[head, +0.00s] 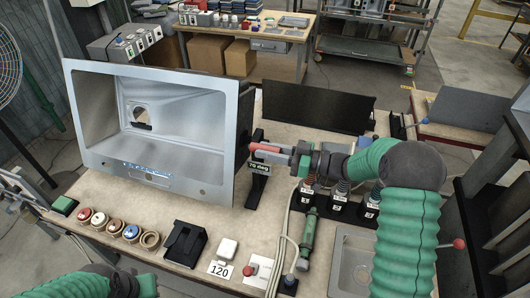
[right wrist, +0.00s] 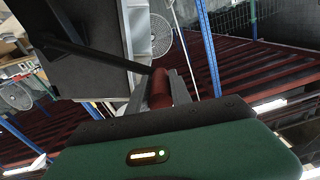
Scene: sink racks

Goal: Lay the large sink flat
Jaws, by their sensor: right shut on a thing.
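The large sink (head: 215,190) is a grey metal basin standing tilted up on the left of the table in the head view, its open side and wide rim facing me. A black stand (head: 256,190) with a sign reading "70 deg" is at its right edge. My right gripper (head: 264,149) is beside the sink's right rim, shut on a red handle. In the right wrist view the red handle (right wrist: 161,88) lies between the fingers, and a dark bar (right wrist: 95,52) runs to it. Only part of my left arm shows at the bottom left; its fingers are out of sight.
A small sink (head: 352,262) is set in the table at the front right. A dark panel (head: 318,106) stands behind. Cables run along the middle.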

